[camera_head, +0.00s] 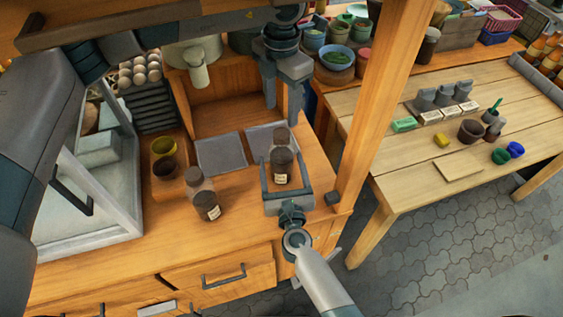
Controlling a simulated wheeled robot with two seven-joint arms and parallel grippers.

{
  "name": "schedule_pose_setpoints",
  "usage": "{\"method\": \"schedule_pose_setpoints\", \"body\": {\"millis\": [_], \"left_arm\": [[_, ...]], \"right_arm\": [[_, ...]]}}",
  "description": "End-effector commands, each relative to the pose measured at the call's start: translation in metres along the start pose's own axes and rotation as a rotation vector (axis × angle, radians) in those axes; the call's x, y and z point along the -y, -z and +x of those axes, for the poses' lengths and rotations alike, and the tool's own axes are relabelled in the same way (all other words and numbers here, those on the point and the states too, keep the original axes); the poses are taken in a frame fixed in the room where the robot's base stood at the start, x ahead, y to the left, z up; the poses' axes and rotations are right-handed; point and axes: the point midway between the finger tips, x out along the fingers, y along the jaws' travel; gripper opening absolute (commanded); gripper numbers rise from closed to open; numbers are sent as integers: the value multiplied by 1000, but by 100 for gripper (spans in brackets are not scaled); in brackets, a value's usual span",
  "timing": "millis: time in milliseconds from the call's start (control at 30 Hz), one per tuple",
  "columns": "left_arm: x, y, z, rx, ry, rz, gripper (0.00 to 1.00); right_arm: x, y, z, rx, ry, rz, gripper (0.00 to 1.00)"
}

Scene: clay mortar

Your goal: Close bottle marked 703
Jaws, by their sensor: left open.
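A dark brown bottle (282,164) with a pale label stands upright at the right end of the wooden counter, with a brown top at its upper end. A second dark bottle (207,207) with a label stands to its left, with a greyish-brown top piece (195,177) at its upper end. The label numbers are too small to read. My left gripper (283,104) is open and empty, pointing down above and behind the right-hand bottle. My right gripper (286,172) comes from below, with its fingers on either side of that bottle and gaps showing beside it.
Grey flat plates (221,153) lie behind the bottles. A wooden post (383,90) rises at right, before a table (390,155) with small items.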

Motion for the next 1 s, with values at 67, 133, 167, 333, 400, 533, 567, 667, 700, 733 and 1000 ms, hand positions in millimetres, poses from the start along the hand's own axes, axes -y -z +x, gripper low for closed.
{"method": "schedule_pose_setpoints", "body": {"millis": [67, 133, 167, 333, 400, 533, 567, 667, 700, 733, 1000], "left_arm": [[0, 0, 0, 0, 0, 0, 51], [0, 0, 0, 0, 0, 0, 51], [0, 0, 0, 0, 0, 0, 51], [0, 0, 0, 0, 0, 0, 51], [0, 0, 0, 0, 0, 0, 51], [0, 0, 0, 0, 0, 0, 51], [0, 0, 0, 0, 0, 0, 51], [0, 0, 0, 0, 0, -1, 51], [0, 0, 0, 0, 0, -3, 51], [0, 0, 0, 0, 0, -6, 51], [0, 0, 0, 0, 0, -137, 51]], "right_arm": [[0, 0, 2, 0, 0, 0, 75], [0, 0, 3, 0, 0, 0, 75], [0, 0, 3, 0, 0, 0, 75], [0, 0, 2, 0, 0, 0, 75], [0, 0, 2, 0, 0, 0, 58], [0, 0, 2, 0, 0, 0, 27], [0, 0, 2, 0, 0, 0, 20], [0, 0, 2, 0, 0, 0, 0], [0, 0, 2, 0, 0, 0, 0], [0, 0, 2, 0, 0, 0, 0], [0, 0, 2, 0, 0, 0, 0]]}}
